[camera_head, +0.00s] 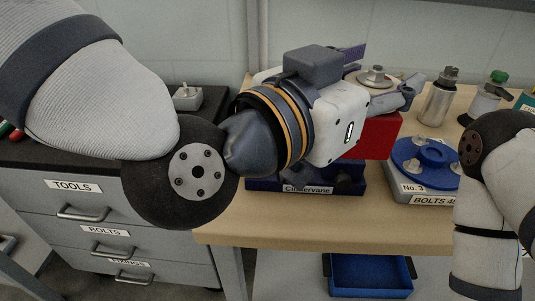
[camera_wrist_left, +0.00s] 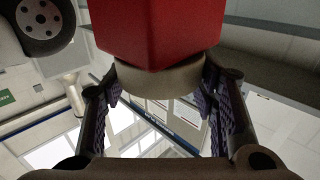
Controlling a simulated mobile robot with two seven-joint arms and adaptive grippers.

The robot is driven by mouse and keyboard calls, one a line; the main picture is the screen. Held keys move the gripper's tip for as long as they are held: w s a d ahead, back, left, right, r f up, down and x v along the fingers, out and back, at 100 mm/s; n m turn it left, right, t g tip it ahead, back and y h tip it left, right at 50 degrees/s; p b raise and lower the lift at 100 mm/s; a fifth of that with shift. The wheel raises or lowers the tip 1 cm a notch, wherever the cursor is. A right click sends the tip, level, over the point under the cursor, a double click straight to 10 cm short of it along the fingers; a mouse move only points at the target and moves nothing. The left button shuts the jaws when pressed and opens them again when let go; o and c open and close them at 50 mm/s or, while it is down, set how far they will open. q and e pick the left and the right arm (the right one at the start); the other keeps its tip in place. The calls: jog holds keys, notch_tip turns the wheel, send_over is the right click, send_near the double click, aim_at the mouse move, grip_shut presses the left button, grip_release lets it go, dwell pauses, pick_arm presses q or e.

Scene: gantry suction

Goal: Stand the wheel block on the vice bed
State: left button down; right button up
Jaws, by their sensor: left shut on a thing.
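The wheel block is a red block (camera_head: 378,138) with a pale round wheel (camera_head: 375,77) on its top. In the left wrist view the red body (camera_wrist_left: 155,30) fills the top middle, with the pale wheel (camera_wrist_left: 150,85) between the fingers. My left gripper (camera_head: 384,80) is shut on the wheel, one purple-padded finger on each side. The blue vice (camera_head: 302,184) with a white label sits on the wooden bench below and left of the block. My gripper hides much of its bed; I cannot tell whether the block touches it. My right gripper is out of view.
A round blue fixture (camera_head: 425,160) on a grey base labelled BOLTS stands right of the vice. Metal bottles (camera_head: 438,100) stand behind it. The bench front is clear.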

pick_arm(q)
jog(key=shift+w+a+f+b, duration=0.45)
jog(key=shift+w+a+f, duration=1.15)
jog(key=shift+f, duration=0.6)
jog(key=shift+w+a+f+b, duration=0.5)
jog(key=shift+w+a+f, duration=0.8)
jog(key=shift+w+f, duration=0.75)
jog(key=shift+w+a+f+b, duration=0.45)
jog(key=shift+w+a+f, duration=1.1)
jog(key=shift+f, duration=0.75)
jog(key=c, duration=0.6)
grip_release()
jog(key=shift+w+d, duration=0.1)
jog(key=shift+c, duration=0.2)
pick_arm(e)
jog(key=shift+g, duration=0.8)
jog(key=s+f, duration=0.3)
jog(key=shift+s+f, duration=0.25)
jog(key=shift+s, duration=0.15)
pick_arm(q)
jog(key=shift+f, duration=0.1)
